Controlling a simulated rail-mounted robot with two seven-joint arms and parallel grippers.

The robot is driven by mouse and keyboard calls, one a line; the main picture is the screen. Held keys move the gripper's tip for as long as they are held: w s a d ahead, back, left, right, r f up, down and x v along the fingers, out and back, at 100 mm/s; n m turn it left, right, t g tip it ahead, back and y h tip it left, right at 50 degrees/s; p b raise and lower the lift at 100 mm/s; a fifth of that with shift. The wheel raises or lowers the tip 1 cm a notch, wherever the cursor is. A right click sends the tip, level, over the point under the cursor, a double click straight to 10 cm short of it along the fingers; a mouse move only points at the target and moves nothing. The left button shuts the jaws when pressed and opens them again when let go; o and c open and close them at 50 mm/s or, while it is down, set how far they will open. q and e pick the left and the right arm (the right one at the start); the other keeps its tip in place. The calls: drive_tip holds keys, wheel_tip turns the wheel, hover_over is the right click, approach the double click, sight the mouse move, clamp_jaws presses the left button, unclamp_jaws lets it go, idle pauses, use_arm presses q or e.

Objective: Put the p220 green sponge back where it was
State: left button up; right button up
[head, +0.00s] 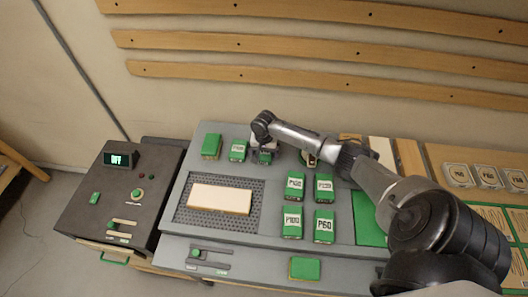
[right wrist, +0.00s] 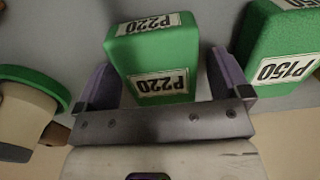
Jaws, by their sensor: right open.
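The P220 green sponge (right wrist: 155,62) is a green block with white P220 labels on its top and side. It is between the two fingers of my right gripper (right wrist: 162,82), which are open on either side of it. In the head view my right gripper (head: 264,146) is low over the back row of the grey panel and mostly hides this sponge. I cannot tell whether either finger touches it. My left gripper is not in view.
The P150 sponge (right wrist: 285,48) is close beside one finger. A green-topped round object (right wrist: 28,100) is on the other side. Several labelled green sponges stand forward on the panel, including P60 (head: 324,226). A pale board (head: 220,199) lies on a perforated area (head: 250,220).

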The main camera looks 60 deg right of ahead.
wheel_tip(320, 180, up, 12)
drive_tip(key=p, duration=0.1)
drive_tip(key=shift+p, duration=0.4)
drive_tip(key=shift+r, duration=0.1)
